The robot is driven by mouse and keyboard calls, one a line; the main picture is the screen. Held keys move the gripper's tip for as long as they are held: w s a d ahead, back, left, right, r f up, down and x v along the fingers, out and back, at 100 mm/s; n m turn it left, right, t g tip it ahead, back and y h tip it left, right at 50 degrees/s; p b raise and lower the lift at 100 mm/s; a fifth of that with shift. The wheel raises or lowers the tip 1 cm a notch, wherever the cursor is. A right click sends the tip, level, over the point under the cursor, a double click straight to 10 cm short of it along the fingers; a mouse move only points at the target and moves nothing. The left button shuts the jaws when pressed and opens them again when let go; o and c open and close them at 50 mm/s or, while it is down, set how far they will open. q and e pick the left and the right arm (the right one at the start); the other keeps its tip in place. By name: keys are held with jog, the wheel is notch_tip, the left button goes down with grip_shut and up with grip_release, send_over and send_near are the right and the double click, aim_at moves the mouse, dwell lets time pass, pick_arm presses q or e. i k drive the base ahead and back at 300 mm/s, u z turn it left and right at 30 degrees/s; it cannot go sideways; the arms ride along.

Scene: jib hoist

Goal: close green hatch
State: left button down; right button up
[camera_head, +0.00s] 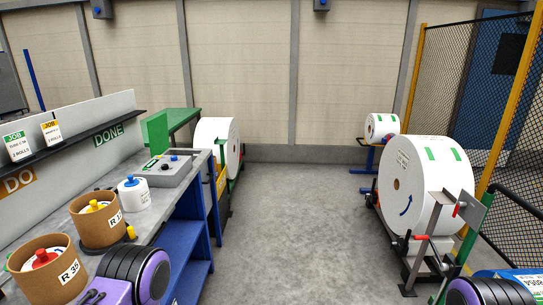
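A green upright panel (157,134), which looks like the green hatch, stands raised at the back left edge of a grey box (170,173) on the workbench. I see no fingertips of either gripper, and neither arm is near the hatch.
The workbench (84,209) carries two brown tubs (46,272) (97,223) and a white roll (134,194). Large white rolls (217,147) (425,190) stand on stands at both sides. The grey floor (290,225) between is clear.

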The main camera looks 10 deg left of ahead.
aim_at(158, 131)
jog(key=i, duration=2.45)
jog(key=u, duration=1.1)
jog(key=i, duration=1)
jog(key=z, duration=0.05)
